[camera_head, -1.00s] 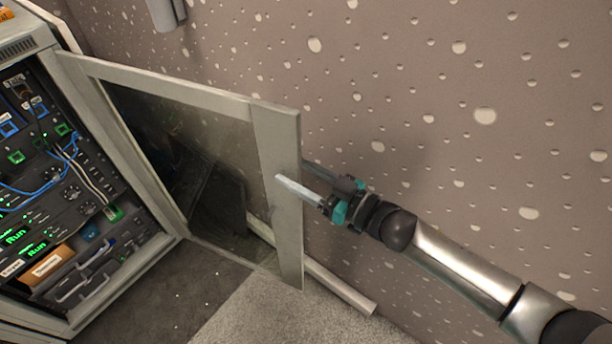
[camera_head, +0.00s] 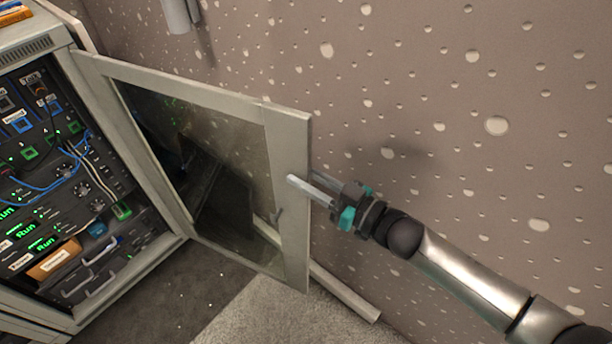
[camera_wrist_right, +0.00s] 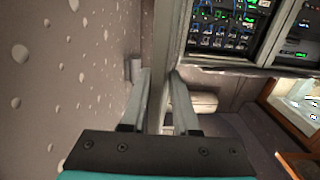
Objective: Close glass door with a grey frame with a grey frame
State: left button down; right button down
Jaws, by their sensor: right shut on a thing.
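The glass door (camera_head: 288,150) has a grey frame around a dark pane and stands open, swung out from the left cabinet toward the wall. My left gripper is not in view.
The cabinet (camera_head: 155,180) at left holds lit equipment, blue cables and an orange box (camera_head: 53,260). A speckled wall (camera_head: 450,90) stands close behind the door and my right arm. A pale baseboard (camera_head: 345,292) runs along the floor. The carpet (camera_head: 255,315) before the door is clear.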

jog(key=s+a+m+t+h+p, duration=0.1)
jog(key=s+a+p, duration=0.2)
jog(key=s, duration=0.3)
jog(key=shift+s+a+t, duration=0.15)
jog(key=shift+s+t, duration=0.2)
jog(key=shift+t, duration=0.05)
dwell(0.4)
jog(key=s+a+m+t+h+p, duration=0.1)
jog(key=s+a+m+h, duration=0.1)
jog(key=s+a, duration=0.2)
jog(key=shift+s+t, duration=0.4)
jog(key=shift+s, duration=0.75)
jog(key=shift+a, duration=0.1)
